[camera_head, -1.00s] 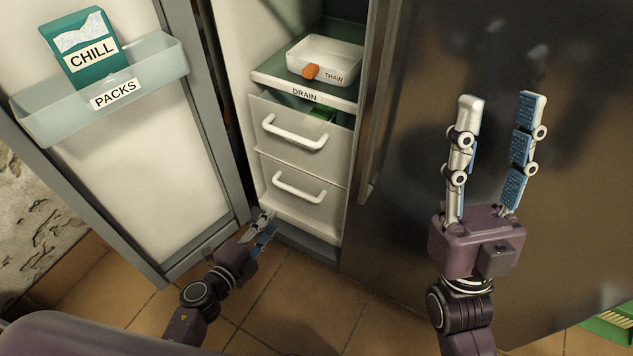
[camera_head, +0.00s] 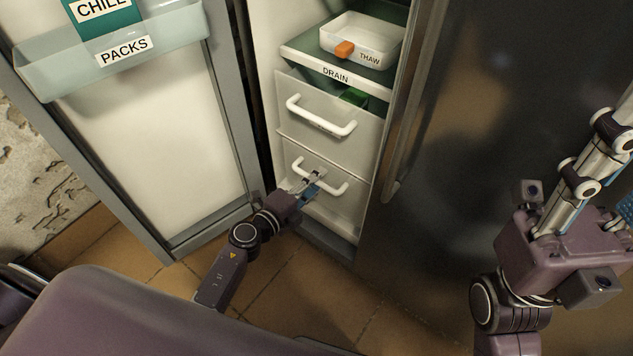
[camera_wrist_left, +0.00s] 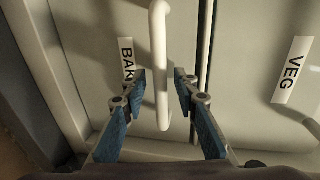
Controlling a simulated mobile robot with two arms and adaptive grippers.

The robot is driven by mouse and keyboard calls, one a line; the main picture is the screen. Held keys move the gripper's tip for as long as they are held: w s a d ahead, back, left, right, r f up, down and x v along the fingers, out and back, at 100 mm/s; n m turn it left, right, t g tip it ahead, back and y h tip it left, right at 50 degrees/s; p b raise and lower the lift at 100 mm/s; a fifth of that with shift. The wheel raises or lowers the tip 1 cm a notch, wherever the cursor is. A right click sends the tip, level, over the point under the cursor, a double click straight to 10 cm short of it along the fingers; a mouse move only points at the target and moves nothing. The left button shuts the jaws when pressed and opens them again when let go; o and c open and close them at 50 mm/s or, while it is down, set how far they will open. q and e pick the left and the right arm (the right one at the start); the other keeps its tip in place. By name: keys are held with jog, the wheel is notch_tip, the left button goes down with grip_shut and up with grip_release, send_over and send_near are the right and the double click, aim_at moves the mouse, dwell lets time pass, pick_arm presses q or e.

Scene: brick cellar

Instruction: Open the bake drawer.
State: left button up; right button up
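The bake drawer (camera_head: 342,212) is the lower pale drawer in the open fridge compartment, and it looks shut. Its white bar handle (camera_head: 338,189) is partly hidden by my left gripper (camera_head: 313,186). In the left wrist view, a partly covered label reading "BAK" (camera_wrist_left: 127,62) is on the drawer front. There the handle (camera_wrist_left: 159,45) runs between the two blue-padded fingers of my left gripper (camera_wrist_left: 160,74), with gaps on both sides. My left gripper is open. My right gripper (camera_head: 598,195) is at the right edge, its fingers apart and their tips out of view.
The upper drawer (camera_head: 345,135) has a white handle; the veg label (camera_wrist_left: 290,70) is beside the bake drawer in the wrist view. Above are the drain shelf (camera_head: 300,54) and thaw tray (camera_head: 375,42). The open door (camera_head: 150,150) stands left, a dark closed door (camera_head: 470,210) right.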

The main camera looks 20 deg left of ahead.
pick_arm(q)
grip_shut()
jog(key=shift+s, duration=0.1)
dwell(0.4)
jog(key=f+v, duration=0.2)
jog(key=v, duration=1)
jog(key=s+f+v, duration=0.1)
jog(key=f+v, duration=0.2)
jog(key=v, duration=0.9)
jog(key=shift+s+a+p, duration=0.25)
jog(key=shift+a+p, duration=0.05)
